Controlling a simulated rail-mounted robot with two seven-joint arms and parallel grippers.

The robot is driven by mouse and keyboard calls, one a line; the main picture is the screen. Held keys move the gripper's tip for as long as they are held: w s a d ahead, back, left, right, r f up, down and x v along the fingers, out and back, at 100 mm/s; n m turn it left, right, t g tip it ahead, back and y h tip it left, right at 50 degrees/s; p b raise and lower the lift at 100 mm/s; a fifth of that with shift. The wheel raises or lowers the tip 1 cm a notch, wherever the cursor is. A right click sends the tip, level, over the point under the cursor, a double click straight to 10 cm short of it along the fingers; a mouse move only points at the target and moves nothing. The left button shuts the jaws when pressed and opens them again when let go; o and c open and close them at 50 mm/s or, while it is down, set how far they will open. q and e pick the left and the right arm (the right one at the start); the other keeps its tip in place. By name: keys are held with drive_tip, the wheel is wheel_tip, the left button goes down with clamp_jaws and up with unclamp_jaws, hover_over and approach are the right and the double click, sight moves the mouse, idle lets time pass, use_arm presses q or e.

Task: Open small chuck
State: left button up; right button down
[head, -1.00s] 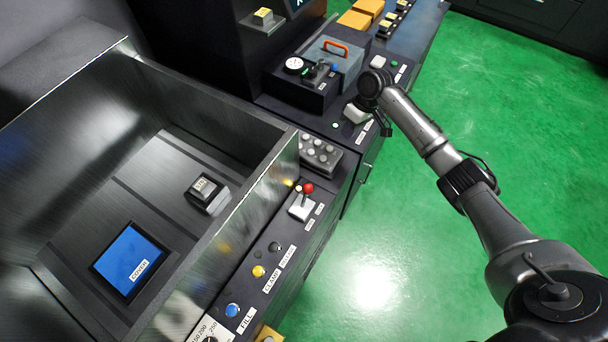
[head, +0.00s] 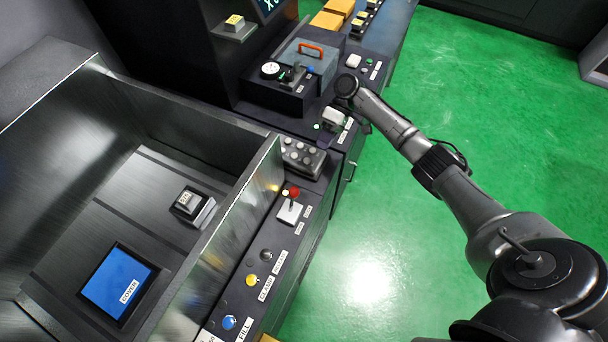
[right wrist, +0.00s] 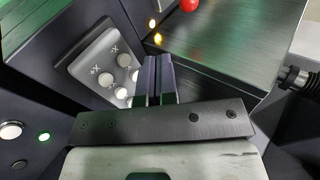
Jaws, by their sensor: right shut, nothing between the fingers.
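My right gripper (right wrist: 158,60) shows in the right wrist view, its two dark fingers closed together and empty. It points toward a grey panel with several round white buttons (right wrist: 104,64), just left of the fingertips; I cannot tell whether they touch. In the head view my right arm reaches in from the right, its wrist above the console, and the fingertips are hard to make out. The same button panel (head: 303,158) is there below the wrist. A small block with a label (head: 190,201) stands in the dark tank; I cannot tell which part is the small chuck. My left gripper is out of view.
A red-knobbed lever (head: 294,193), a yellow button (head: 252,281) labelled CLAMP and a blue button (head: 229,322) labelled FILL line the console. A box with an orange handle (head: 311,49) is behind. The tank wall (head: 225,225) rises beside the console. The green floor (head: 370,240) is clear.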

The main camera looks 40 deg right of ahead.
drive_tip(key=a, duration=0.1)
drive_tip(key=p, duration=0.2)
approach(292, 202)
drive_tip(key=d+f, duration=0.1)
drive_tip(key=w+d+f, duration=0.1)
drive_tip(key=f, duration=0.1)
drive_tip(key=shift+f, duration=0.1)
drive_tip(key=shift+s+a+r+p, duration=0.15)
drive_tip(key=shift+a+p, duration=0.15)
drive_tip(key=shift+a, duration=0.2)
drive_tip(key=shift+s+a+r+p, duration=0.1)
drive_tip(key=shift+a+p, duration=0.2)
drive_tip(key=shift+a, duration=0.25)
drive_tip(key=shift+s+a+f, duration=0.1)
drive_tip(key=shift+s+a, duration=0.05)
drive_tip(key=shift+a, duration=0.6)
drive_tip(key=shift+p, duration=0.4)
